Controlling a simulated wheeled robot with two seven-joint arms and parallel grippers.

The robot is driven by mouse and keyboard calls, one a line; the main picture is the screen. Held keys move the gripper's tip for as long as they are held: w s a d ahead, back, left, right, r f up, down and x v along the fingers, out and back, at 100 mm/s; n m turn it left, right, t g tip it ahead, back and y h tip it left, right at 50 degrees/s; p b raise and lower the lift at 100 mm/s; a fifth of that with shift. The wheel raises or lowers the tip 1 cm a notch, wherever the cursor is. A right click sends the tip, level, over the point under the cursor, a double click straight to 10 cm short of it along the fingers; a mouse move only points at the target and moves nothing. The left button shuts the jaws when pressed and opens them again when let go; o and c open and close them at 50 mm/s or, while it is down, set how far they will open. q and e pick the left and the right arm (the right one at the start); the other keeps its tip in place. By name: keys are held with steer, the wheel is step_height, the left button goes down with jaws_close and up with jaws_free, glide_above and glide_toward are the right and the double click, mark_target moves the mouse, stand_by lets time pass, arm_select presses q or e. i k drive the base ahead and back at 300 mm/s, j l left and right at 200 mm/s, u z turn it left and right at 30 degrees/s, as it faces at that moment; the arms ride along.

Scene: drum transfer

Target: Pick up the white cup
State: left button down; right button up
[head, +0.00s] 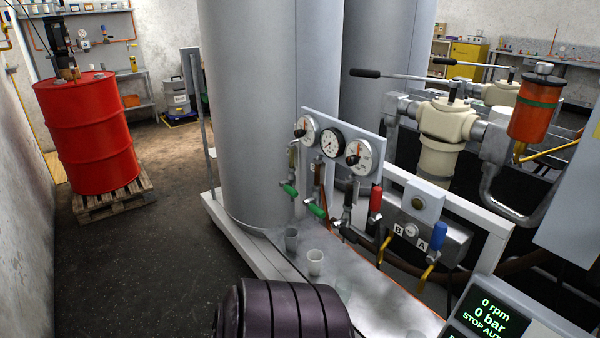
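A small white cup (314,262) stands upright on the metal ledge in front of the tall grey tank. A greyer, more see-through cup (291,238) stands just behind it to the left. Neither of my grippers shows in the head view, so their state and their distance from the cup cannot be seen. A dark ribbed rounded part at the bottom edge, possibly mine, is near the white cup in the picture.
The metal ledge (365,300) runs toward the lower right, below gauges (332,143) and valve handles. A control display (490,312) stands at the lower right. A red drum (88,135) sits on a pallet (110,202) at left. The floor (150,270) between is clear.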

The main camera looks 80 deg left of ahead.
mark_target(315, 256)
steer(key=u, duration=2.45)
steer(key=i+j+z, duration=0.15)
steer(key=i+j, duration=0.15)
steer(key=i+j+z, duration=0.15)
steer(key=i+j, duration=0.15)
steer(key=j, duration=0.25)
steer(key=i+j+z, duration=0.15)
steer(key=i+j, duration=0.15)
steer(key=j, duration=0.15)
